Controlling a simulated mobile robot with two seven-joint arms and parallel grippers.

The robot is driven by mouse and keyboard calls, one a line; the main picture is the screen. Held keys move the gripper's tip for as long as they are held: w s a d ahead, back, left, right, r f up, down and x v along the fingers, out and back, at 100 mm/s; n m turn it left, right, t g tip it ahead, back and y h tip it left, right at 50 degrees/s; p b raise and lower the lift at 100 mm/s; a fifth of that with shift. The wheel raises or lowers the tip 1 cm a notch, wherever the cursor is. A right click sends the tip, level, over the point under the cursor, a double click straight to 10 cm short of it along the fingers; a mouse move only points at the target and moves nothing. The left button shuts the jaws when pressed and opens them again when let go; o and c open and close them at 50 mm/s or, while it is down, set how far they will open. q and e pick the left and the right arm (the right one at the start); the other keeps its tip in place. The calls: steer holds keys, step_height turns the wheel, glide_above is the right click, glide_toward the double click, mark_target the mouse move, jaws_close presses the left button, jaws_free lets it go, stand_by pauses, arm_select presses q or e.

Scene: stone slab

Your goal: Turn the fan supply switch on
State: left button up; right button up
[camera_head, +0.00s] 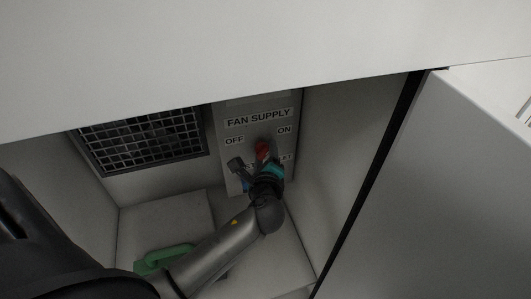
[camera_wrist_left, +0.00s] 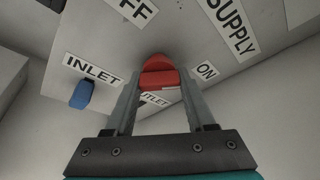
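The fan supply switch (camera_head: 262,150) is a red knob on a grey panel (camera_head: 232,112), below the words FAN SUPPLY and between the OFF and ON labels. It also shows as a red knob (camera_wrist_left: 160,76) in the left wrist view, near the ON label. My left gripper (camera_head: 262,160) reaches up to it and partly covers it in the head view. In the wrist view the fingers (camera_wrist_left: 160,88) stand on both sides of the knob, close against it. Which label the knob points to is unclear. My right gripper is not in view.
A blue knob (camera_wrist_left: 82,94) sits by the INLET label, left of the fingers; the OUTLET label is partly hidden. A mesh vent (camera_head: 145,138) is left of the panel. A green handle (camera_head: 165,257) lies below. Walls, an upper edge and an open door (camera_head: 440,190) bound the recess.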

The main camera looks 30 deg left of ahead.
arm_select(q)
steer(key=o, duration=0.4)
steer(key=shift+o, duration=0.2)
steer(key=b+v, duration=0.1)
steer(key=v, duration=1.4)
steer(key=shift+b, duration=0.4)
steer(key=shift+s+d, duration=0.1)
